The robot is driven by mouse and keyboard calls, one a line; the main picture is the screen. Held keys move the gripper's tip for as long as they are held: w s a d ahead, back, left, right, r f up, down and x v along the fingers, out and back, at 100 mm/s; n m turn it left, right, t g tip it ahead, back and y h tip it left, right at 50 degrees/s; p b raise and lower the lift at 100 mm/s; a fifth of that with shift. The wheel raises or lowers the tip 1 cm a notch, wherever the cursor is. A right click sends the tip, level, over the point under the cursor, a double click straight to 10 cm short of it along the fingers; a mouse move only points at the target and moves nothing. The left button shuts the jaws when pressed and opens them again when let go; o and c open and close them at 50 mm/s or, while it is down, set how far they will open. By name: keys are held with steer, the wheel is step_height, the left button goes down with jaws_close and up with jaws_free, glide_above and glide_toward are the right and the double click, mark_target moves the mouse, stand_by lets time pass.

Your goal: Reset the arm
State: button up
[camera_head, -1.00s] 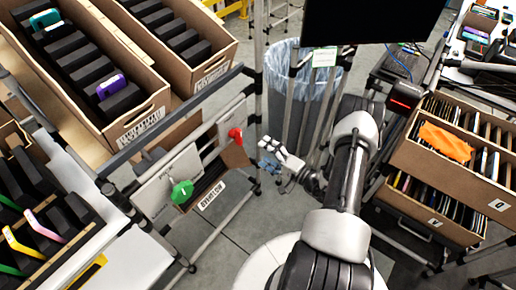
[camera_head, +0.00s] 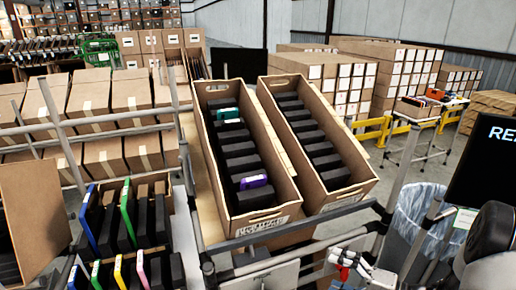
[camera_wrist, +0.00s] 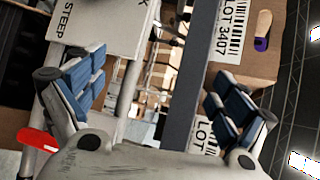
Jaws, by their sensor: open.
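My gripper (camera_head: 352,264) shows at the bottom right of the head view, in front of the tilted cartons, with part of my arm at the right edge. In the wrist view, my gripper (camera_wrist: 157,98) has its two blue-padded fingers spread wide, with nothing held between them. The left tilted carton (camera_head: 262,218) and the right tilted carton (camera_head: 345,198) hold rows of black blocks. A teal item (camera_head: 229,114) and a purple item (camera_head: 254,182) sit in the left carton. A carton wall with a LOT 3407 label (camera_wrist: 230,32) appears beyond the fingers.
A grey rail (camera_head: 290,228) runs in front of the cartons. A bin with a clear liner (camera_head: 412,215) and a dark screen (camera_head: 490,165) stand at the right. A red knob (camera_wrist: 38,140) is near the left finger.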

steer(key=s+a+r+n+g+h, duration=0.3)
steer(key=s+a+r+n+g, duration=0.2)
steer(key=s+a+r+g, duration=0.45)
steer(key=s+d+r+n+t+h, duration=0.1)
steer(key=s+r+t+h, duration=0.1)
steer(key=s+r+h, duration=0.2)
steer(key=s+d+r+n+t+h, duration=0.1)
steer(key=s+r+t+h, duration=0.2)
steer(key=s+h, duration=0.3)
steer(key=shift+s+r, duration=0.9)
steer(key=shift+s, duration=1.25)
steer(key=shift+d, duration=0.1)
